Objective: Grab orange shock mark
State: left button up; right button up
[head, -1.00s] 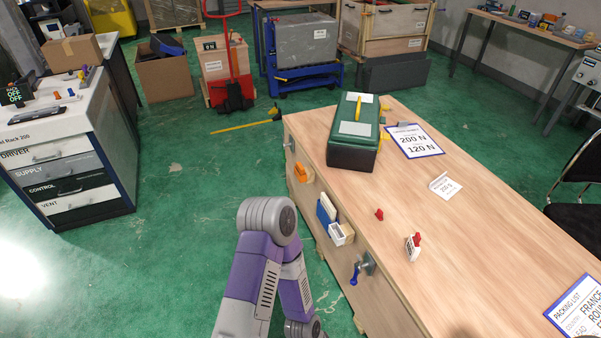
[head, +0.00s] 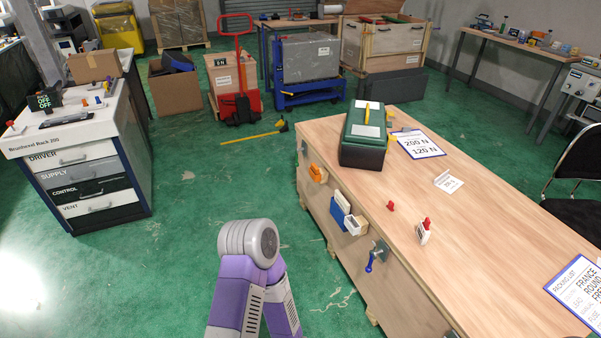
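A small orange piece (head: 318,173), possibly the orange shock mark, is at the upper left side of the long wooden crate (head: 480,235), near its far corner. Its exact shape and any lettering are too small to make out. A purple and grey arm of mine rises at bottom centre, bent at its grey joint, over the floor left of the crate. Neither of my grippers shows, so their state is hidden.
On the crate's side are a blue and white holder (head: 341,210) and a blue-handled latch (head: 372,255). On top are a green case (head: 363,145), two small red pieces and papers. A drawer cabinet (head: 88,178) stands left.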

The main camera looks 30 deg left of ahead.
aim_at(314, 168)
jog(key=u, duration=1)
jog(key=i, duration=1.2)
jog(key=u, duration=0.55)
jog(key=i, duration=1.7)
jog(key=z, duration=0.65)
